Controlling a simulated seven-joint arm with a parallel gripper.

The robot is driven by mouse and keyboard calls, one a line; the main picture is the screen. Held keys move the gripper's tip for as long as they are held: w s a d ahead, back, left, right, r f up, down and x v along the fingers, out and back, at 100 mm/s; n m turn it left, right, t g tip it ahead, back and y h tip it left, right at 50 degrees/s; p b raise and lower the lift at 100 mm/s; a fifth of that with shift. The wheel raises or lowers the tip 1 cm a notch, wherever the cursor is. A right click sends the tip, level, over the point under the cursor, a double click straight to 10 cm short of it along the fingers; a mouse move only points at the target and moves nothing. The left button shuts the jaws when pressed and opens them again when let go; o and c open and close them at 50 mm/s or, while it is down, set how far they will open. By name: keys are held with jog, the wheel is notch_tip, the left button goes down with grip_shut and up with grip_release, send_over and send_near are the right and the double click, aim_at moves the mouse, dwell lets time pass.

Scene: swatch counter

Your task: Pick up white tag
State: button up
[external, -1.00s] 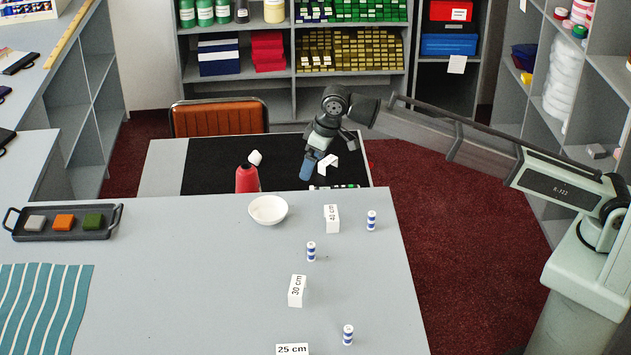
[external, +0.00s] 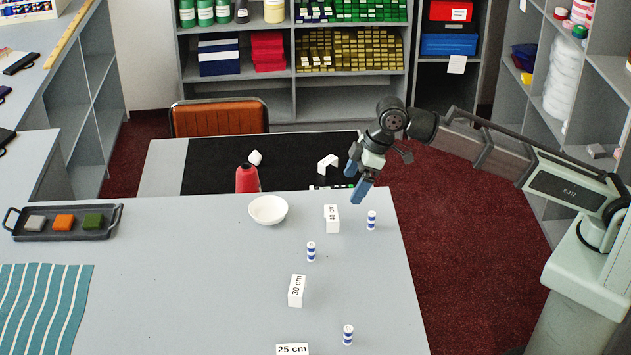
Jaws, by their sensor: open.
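A white folded tag (external: 328,163) stands like a small tent on the black mat (external: 215,168) of the far table. My gripper (external: 356,180) is open, with blue fingertips apart and nothing between them. It hangs to the right of the tag in the external view, near the far table's right edge, apart from the tag. Three white blocks with printed lengths stand on the near counter: "40 cm" (external: 332,218), "30 cm" (external: 297,291) and "25 cm" (external: 292,349).
A white bowl (external: 268,210), several blue-and-white striped cylinders (external: 371,220) and a dark tray (external: 62,234) are on the near counter (external: 180,290). An orange chair (external: 218,118) stands behind.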

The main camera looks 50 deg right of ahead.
aim_at(332, 213)
jog(key=x, duration=0.7)
jog(key=shift+w, duration=0.1)
jog(key=shift+w+a+r+x, duration=0.1)
jog(key=shift+w+x, duration=0.05)
jog(key=shift+x, duration=0.7)
jog(key=shift+w+a+r+x, duration=0.1)
jog(key=shift+w+x, duration=0.05)
jog(key=shift+x, duration=0.7)
jog(key=shift+w+a+x, duration=0.1)
jog(key=shift+w+x, duration=0.05)
jog(key=shift+x, duration=0.7)
jog(key=shift+c, duration=0.2)
jog(key=c, duration=1)
